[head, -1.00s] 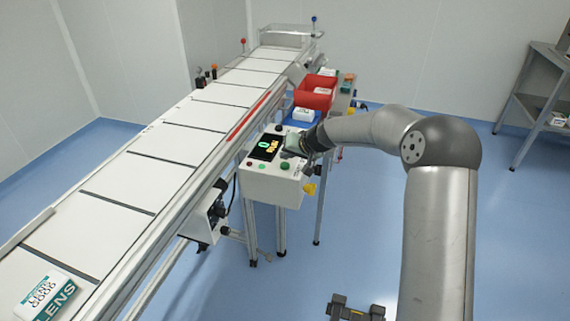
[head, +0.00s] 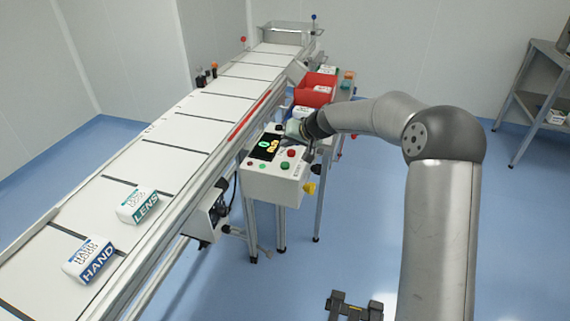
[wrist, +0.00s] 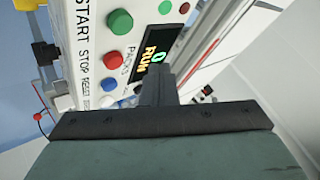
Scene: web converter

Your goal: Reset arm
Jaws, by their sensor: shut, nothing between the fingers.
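My arm reaches left from the right side of the head view, and my gripper (head: 294,129) is above the back edge of the white control box (head: 275,182). In the wrist view my gripper (wrist: 159,72) is shut and empty, its fingers pointing toward the panel. The panel there has a green button (wrist: 119,22), a red button (wrist: 111,61), a blue button (wrist: 109,85) and a display (wrist: 158,50) reading RUN and 0. The fingertips overlap the display's edge in the picture; I cannot tell whether they touch the box.
A conveyor (head: 180,138) runs along the left with a LENS box (head: 138,205) and a HAND box (head: 89,260) on it. A red bin (head: 318,88) stands behind the control box. A metal shelf (head: 540,104) is at the far right.

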